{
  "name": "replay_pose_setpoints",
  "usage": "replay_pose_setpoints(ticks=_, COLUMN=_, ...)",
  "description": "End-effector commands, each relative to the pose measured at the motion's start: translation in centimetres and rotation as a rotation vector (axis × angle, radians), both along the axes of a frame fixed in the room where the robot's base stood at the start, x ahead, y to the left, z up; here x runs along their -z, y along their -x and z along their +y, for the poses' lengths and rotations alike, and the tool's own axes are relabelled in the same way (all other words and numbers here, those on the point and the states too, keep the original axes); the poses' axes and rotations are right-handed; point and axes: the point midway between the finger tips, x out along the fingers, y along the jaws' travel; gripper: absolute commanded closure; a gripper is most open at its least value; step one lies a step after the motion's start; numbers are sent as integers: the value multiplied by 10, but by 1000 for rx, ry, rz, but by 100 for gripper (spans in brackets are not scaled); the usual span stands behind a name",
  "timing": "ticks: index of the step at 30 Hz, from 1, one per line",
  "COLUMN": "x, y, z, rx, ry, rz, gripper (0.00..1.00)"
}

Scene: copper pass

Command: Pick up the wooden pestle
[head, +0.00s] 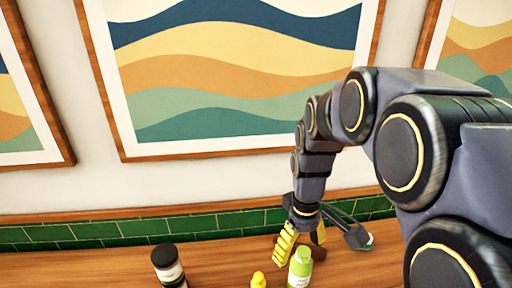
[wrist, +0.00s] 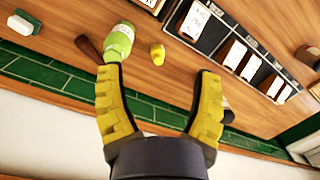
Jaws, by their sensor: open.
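The pestle, a brown wooden piece (wrist: 89,48), lies on the counter in the wrist view, just beyond the tip of the left finger and beside a green bottle (wrist: 119,41). In the head view a brown piece (head: 319,234) shows just right of my gripper, partly hidden by it, and looks like the pestle. My gripper (head: 285,247) has yellow ridged fingers. In the wrist view my gripper (wrist: 159,72) is open, its fingers wide apart with nothing between them. The pestle is outside the gap, to the left.
The green bottle (head: 300,267) and a small yellow item (head: 258,281) stand close to my gripper. A dark jar (head: 168,265) is to the left. In the wrist view, a black compartment tray (wrist: 205,35) and a green-and-white block (wrist: 23,22) lie farther off. A green tiled wall (head: 95,230) backs the counter.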

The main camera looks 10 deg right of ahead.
Motion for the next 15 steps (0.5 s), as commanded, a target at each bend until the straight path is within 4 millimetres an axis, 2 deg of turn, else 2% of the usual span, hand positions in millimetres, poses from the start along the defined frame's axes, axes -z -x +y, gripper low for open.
replay_pose_setpoints(ticks=1, x=12, y=-20, z=-5, rx=-39, ry=-6, rz=-1, gripper=35)
replay_pose_setpoints(ticks=6, x=53, y=-80, z=-24, rx=-187, ry=-18, rz=-28, gripper=35)
replay_pose_setpoints(ticks=12, x=113, y=-138, z=-51, rx=-355, ry=-21, rz=-59, gripper=35)
replay_pose_setpoints(ticks=15, x=142, y=-157, z=-63, rx=-427, ry=-19, rz=-70, gripper=35)
